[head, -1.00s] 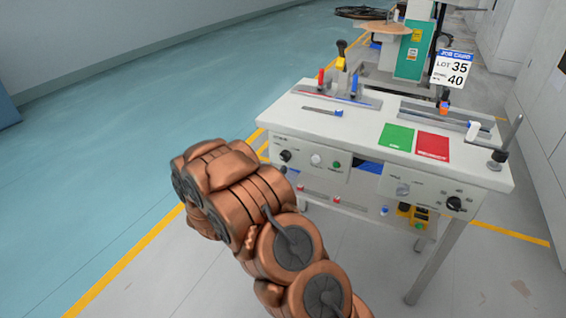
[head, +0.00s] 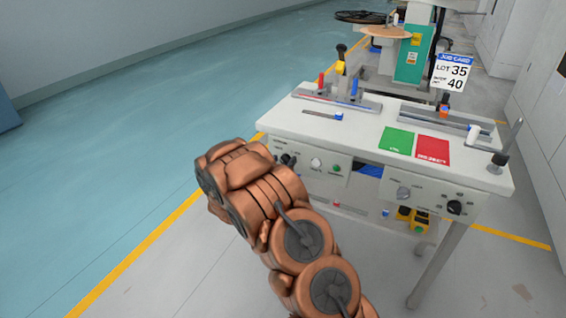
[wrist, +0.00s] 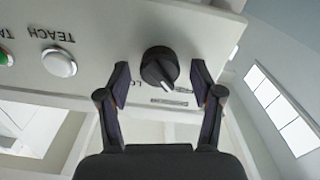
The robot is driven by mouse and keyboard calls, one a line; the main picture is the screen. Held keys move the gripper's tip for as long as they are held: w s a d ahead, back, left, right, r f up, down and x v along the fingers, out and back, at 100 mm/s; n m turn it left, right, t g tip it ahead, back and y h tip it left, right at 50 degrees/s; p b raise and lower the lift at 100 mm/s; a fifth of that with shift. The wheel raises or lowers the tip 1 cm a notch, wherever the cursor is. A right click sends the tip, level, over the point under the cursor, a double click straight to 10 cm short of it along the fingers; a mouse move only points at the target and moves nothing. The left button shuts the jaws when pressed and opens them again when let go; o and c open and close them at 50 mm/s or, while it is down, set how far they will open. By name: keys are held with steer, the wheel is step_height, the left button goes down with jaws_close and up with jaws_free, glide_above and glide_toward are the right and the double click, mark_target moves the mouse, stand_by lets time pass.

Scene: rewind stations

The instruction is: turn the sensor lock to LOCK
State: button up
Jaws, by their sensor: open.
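The sensor lock is a black round knob (wrist: 160,67) on the pale front panel (wrist: 100,30) in the wrist view. A pale line on the knob points toward the lower right of that picture. A partly covered label beginning "LO" sits at its lower left. My gripper (wrist: 160,82) is open, one finger on each side of the knob; I see gaps and cannot tell any contact. In the head view the knob (head: 287,160) is partly behind my arm, and my gripper's fingers are hidden there.
A white TEACH button (wrist: 59,62) and a green button (wrist: 5,58) lie left of the knob in the wrist view. Another black knob (head: 454,207) is at the panel's right end. Rails, green and red pads (head: 433,150) occupy the white bench top (head: 370,128).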

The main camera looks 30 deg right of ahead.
steer(key=c, duration=1.1)
steer(key=shift+c, duration=0.2)
steer(key=shift+f+m+b, duration=0.1)
steer(key=shift+m+b, duration=0.2)
steer(key=shift+b, duration=0.05)
steer(key=m+b, duration=0.3)
steer(key=m, duration=0.1)
steer(key=m+b, duration=0.4)
steer(key=shift+s+f, duration=0.15)
steer(key=shift+d+m+b, duration=0.15)
steer(key=shift+m+b, duration=4.45)
